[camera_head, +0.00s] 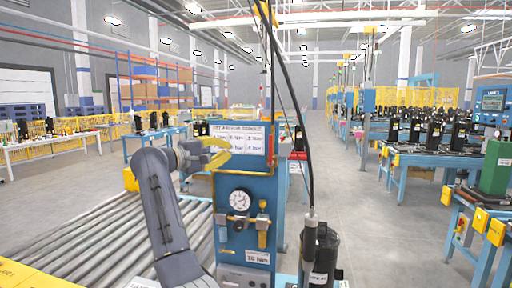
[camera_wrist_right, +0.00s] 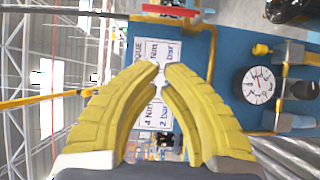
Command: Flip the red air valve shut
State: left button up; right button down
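The red valve handle (camera_head: 270,145) shows as a narrow upright strip at the right edge of the blue cabinet's upper panel. In the right wrist view, which is turned sideways, I take the red bar (camera_wrist_right: 168,10) at the top to be this handle. My right gripper (camera_head: 230,150) is in front of the left part of the label panel, apart from the handle. In the wrist view, its yellow fingers (camera_wrist_right: 163,68) curve together over the label (camera_wrist_right: 160,55). Their tips nearly meet, with only a thin gap and nothing held. My left gripper is not in view.
The blue cabinet (camera_head: 228,185) carries a round gauge (camera_head: 239,200) and brass fittings. A black hose (camera_head: 300,120) hangs in front, above a black compressor (camera_head: 322,250). A roller conveyor (camera_head: 100,240) lies left. An open aisle runs behind on the right, beside workbenches (camera_head: 425,158).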

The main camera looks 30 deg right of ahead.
aim_at(271, 150)
jog(key=shift+d, duration=0.15)
jog(key=shift+s+d+x, duration=0.1)
jog(key=shift+s+x, duration=0.35)
jog(key=shift+x, duration=1.65)
jog(key=shift+s+d+x, duration=0.1)
jog(key=shift+s+x, duration=0.35)
jog(key=shift+x, duration=1.65)
jog(key=shift+s+d+x, duration=0.1)
jog(key=shift+s+x, duration=0.35)
jog(key=shift+x, duration=1.65)
jog(key=shift+s+d, duration=0.1)
jog(key=shift+s+d+r+m, duration=0.1)
jog(key=shift+r+m, duration=0.05)
jog(key=shift+m, duration=0.15)
